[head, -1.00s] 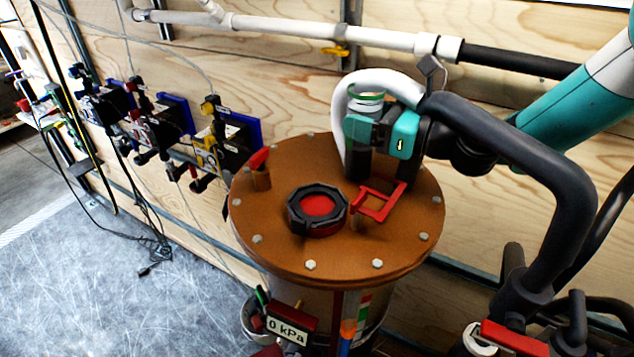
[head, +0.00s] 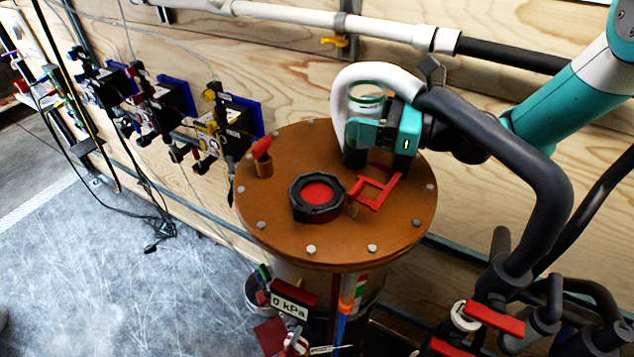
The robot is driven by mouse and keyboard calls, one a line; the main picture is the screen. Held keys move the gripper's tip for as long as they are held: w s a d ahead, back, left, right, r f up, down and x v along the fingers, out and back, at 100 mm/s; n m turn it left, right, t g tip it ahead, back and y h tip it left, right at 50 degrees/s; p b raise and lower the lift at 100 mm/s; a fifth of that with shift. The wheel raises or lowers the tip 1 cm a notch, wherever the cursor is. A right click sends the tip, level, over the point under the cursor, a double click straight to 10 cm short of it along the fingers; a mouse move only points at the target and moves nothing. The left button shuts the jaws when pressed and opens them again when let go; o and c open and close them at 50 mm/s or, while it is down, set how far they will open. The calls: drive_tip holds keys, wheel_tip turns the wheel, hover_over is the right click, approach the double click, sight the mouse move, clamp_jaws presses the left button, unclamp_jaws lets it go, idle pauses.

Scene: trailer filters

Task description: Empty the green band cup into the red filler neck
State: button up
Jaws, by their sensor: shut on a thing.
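The green band cup (head: 367,100) is pale with a green band near its top. It stands roughly upright in my gripper (head: 368,128), which is shut on it above the back of the brown round lid. The gripper hides the cup's lower part, and its contents cannot be seen. The red filler neck (head: 318,194) has a red centre inside a black ribbed ring. It sits on the lid in front of the gripper and to its left, apart from the cup.
A white hose (head: 340,95) arches behind the cup. Thick black pipes (head: 540,180) stand at right. Valve units (head: 225,130) line the wall at left.

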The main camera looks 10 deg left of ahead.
drive_tip(key=shift+s+f, duration=0.1)
drive_tip(key=shift+s, duration=0.05)
drive_tip(key=shift+s+a+f+n+h+b, duration=0.2)
drive_tip(key=shift+f+n+h+b, duration=0.2)
drive_tip(key=shift+n+b, duration=0.35)
drive_tip(key=shift+s+a+r+n, duration=0.15)
drive_tip(key=shift+s+r+n, duration=0.05)
drive_tip(key=shift+r+n, duration=0.05)
drive_tip(key=shift+s+a+n+t+h+b, duration=0.2)
drive_tip(key=shift+s+n+h+b, duration=0.15)
drive_tip(key=shift+n+b, duration=0.25)
drive_tip(key=shift+s+a+n+t+h+b, duration=0.1)
drive_tip(key=shift+s+a+n+h+b, duration=0.15)
drive_tip(key=shift+n+h+b, duration=0.3)
drive_tip(key=shift+s+a+n+b, duration=0.2)
drive_tip(key=shift+s+n+b, duration=0.15)
drive_tip(key=shift+n+b, duration=0.1)
drive_tip(key=shift+s+a+f+n+t+h+b, duration=0.15)
drive_tip(key=shift+n+t+h+b, duration=0.15)
drive_tip(key=shift+n+h+b, duration=0.35)
drive_tip(key=shift+f+n+t+h+b, duration=0.2)
drive_tip(key=shift+n+t+h+b, duration=0.1)
drive_tip(key=shift+n+b, duration=0.4)
drive_tip(key=shift+f+n+t+h+b, duration=0.2)
drive_tip(key=shift+n+t+b, duration=0.1)
drive_tip(key=shift+n+b, duration=0.3)
idle(1.0)
drive_tip(key=shift+r+n+h, duration=0.35)
drive_tip(key=shift+n, duration=0.1)
idle(1.2)
